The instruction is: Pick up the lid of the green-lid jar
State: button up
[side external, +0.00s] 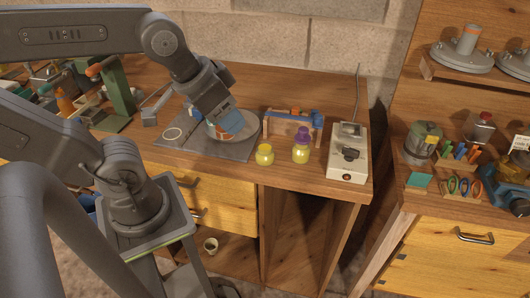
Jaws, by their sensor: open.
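My gripper (230,123) is open and points down over the grey board on the wooden bench. Its blue fingers partly hide a small round object (216,133) with whitish and orange-brown parts beneath them; I cannot tell if they touch it. A short yellow jar (264,154) with a yellow-green top stands on the bench right of the gripper. A taller yellow jar (301,151) with a purple lid stands further right. I cannot tell for sure which of these is the green-lid jar.
A wooden rack with blue parts (291,122) stands behind the jars. A pale box with a dark switch (347,155) sits near the bench's right end. A gap separates the two benches.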

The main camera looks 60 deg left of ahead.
jog(key=shift+o, duration=0.4)
jog(key=o, duration=0.5)
